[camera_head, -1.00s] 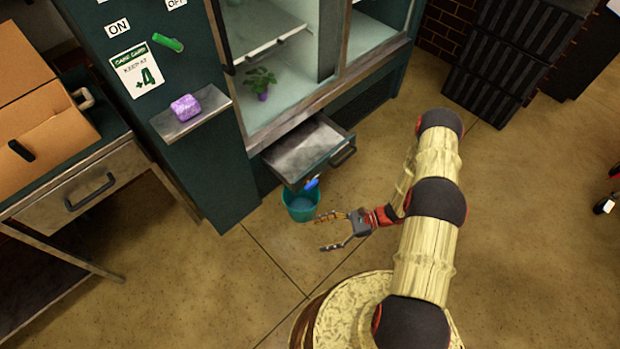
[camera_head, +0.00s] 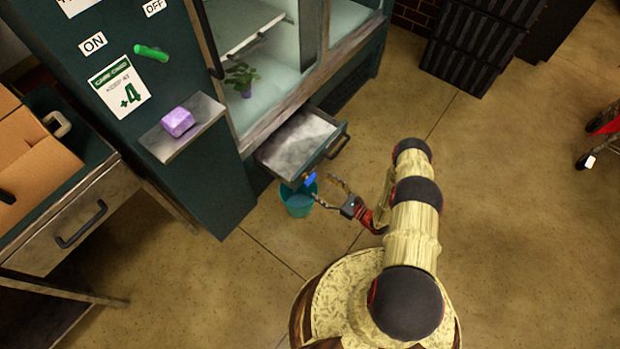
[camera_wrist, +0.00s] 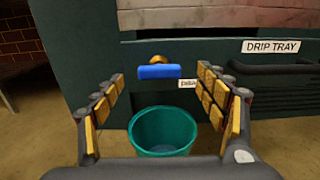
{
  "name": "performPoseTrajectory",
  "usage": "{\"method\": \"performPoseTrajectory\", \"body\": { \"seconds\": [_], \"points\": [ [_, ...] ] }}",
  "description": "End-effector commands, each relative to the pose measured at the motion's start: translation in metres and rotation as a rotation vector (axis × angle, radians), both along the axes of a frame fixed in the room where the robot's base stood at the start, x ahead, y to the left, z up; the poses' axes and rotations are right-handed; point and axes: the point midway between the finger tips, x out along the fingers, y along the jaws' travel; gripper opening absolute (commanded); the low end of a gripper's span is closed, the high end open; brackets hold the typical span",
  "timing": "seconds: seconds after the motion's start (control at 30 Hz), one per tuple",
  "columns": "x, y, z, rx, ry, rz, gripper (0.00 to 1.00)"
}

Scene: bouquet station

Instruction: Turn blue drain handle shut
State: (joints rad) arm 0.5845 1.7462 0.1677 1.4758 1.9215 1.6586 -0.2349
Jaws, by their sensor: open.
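In the wrist view the blue handle (camera_wrist: 159,71) lies level, crosswise, in front of a brass-coloured fitting (camera_wrist: 158,59). My gripper (camera_head: 325,191) is open and empty, close to the handle on its right side in the head view. In the wrist view my gripper's fingers (camera_wrist: 160,92) stand wide apart, with the handle between and beyond them, apart from both. A small label beside the handle is partly hidden by the right finger.
A teal bucket (camera_head: 298,203) stands on the floor below the handle; it also shows in the wrist view (camera_wrist: 163,130). The open drawer (camera_head: 296,140) juts out above. A "DRIP TRAY" label (camera_wrist: 270,46) is at right.

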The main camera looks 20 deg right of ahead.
Motion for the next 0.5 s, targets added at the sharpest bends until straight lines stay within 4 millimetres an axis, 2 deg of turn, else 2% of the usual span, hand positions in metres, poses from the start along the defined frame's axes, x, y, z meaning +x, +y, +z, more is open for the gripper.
{"method": "performPoseTrajectory", "body": {
  "seconds": [0.3, 0.5],
  "points": [
    [0.037, 0.029, -0.002, 0.001, -0.001, 0.005, 0.73],
    [0.053, 0.040, -0.001, 0.002, 0.001, 0.005, 0.73]
  ]
}}
